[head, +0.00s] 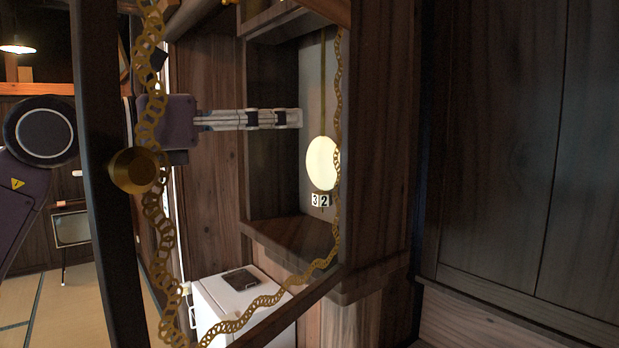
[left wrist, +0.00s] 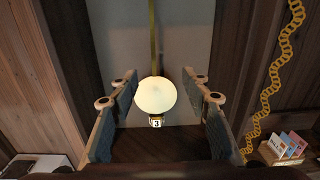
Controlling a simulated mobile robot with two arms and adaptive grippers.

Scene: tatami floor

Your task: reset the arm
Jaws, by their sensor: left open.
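My left gripper (head: 296,118) reaches in from the left, into the open front of a wooden clock case (head: 272,165). It is open and holds nothing. In the left wrist view its fingers (left wrist: 159,76) stand apart on either side of the pale round pendulum bob (left wrist: 156,95). In the head view the bob (head: 321,163) hangs on its rod just right of and below the fingertips; I see no contact. My left arm (head: 165,121) passes behind the dark door frame (head: 97,170). My right gripper is not in view.
The door frame carries a gold chain pattern (head: 160,225) and a round brass knob (head: 133,170). Number tiles (head: 320,200) sit under the bob. A white cabinet (head: 225,300) stands below. A television (head: 72,228) is at the far left. Coloured cards (left wrist: 283,146) show at lower right in the wrist view.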

